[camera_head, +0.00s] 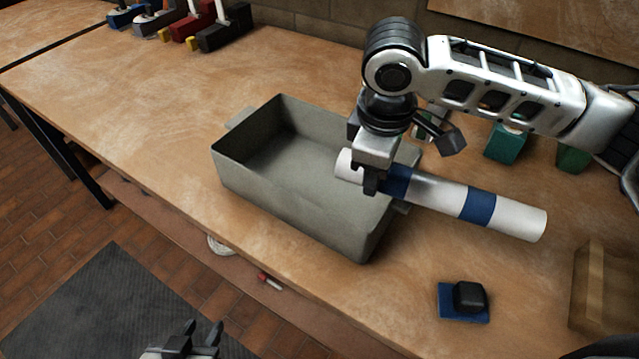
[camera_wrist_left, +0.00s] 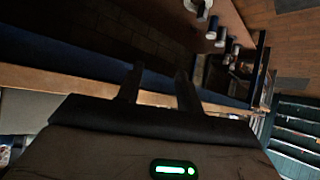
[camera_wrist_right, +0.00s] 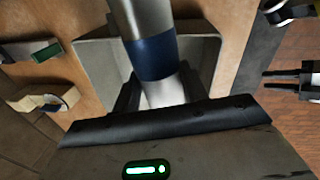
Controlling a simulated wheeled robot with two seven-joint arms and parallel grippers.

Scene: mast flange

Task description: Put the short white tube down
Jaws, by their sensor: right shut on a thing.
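The white tube (camera_head: 437,194) has two blue bands and is held up, slanting down to the right. Its left end is over the right side of the grey bin (camera_head: 232,177), and its right end sticks out past the bin over the table. My right gripper (camera_head: 368,186) is shut on the tube near its left end. In the right wrist view the tube (camera_wrist_right: 152,58) runs up from between the fingers, with the bin behind it. My left gripper (camera_head: 200,335) is open and empty, low in front of the table. Its parted fingers also show in the left wrist view (camera_wrist_left: 160,88).
A black block on a blue plate (camera_head: 464,300) lies right of the bin near the front edge. A cardboard box (camera_head: 602,290) stands at the far right. Teal blocks (camera_head: 506,143) are behind the arm. Tools and clamps line the back left. The table left of the bin is clear.

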